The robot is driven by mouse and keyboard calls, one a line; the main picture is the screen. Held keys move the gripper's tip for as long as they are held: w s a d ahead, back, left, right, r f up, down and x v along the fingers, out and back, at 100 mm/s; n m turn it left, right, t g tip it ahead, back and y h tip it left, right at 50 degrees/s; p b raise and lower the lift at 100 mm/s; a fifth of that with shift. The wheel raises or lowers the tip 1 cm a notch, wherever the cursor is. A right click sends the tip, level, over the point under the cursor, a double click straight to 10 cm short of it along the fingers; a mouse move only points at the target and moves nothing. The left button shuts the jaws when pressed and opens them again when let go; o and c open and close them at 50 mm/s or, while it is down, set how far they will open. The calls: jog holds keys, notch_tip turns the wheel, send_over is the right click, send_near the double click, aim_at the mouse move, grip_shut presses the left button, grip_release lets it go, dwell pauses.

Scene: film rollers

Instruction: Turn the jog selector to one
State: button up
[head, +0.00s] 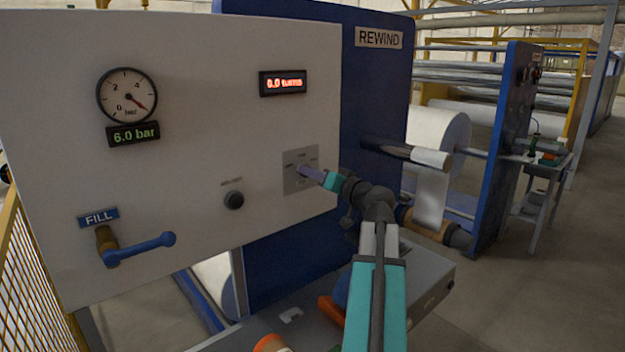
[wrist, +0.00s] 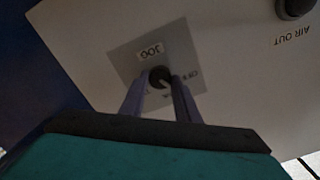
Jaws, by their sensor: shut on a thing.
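The jog selector (wrist: 159,75) is a small dark round knob on a grey square plate (wrist: 178,49) marked JOG, which appears upside down in the wrist view. The plate (head: 291,184) also shows in the head view at the lower right of the white panel. My gripper (head: 305,171) reaches the plate from the right. In the wrist view its two purple fingers (wrist: 160,88) lie on either side of the knob, shut on it. In the head view the fingers hide the knob. An OFF mark shows beside the knob; I cannot clearly read which position it points to.
On the same white panel (head: 200,60) are a round black button (head: 234,200), a blue FILL lever (head: 140,248), a pressure gauge (head: 127,95) and a display (head: 283,83) reading 0.0 turns. A blue REWIND frame (head: 375,100) and rollers stand to the right.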

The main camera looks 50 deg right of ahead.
jog(key=m, duration=0.6)
jog(key=shift+m, duration=0.3)
dwell(0.4)
jog(key=o, duration=1)
jog(key=shift+o, duration=0.2)
jog(key=shift+s, duration=0.15)
jog(key=s+a+b, duration=0.1)
jog(key=s+b, duration=0.2)
jog(key=s, duration=1)
jog(key=shift+s+a, duration=0.25)
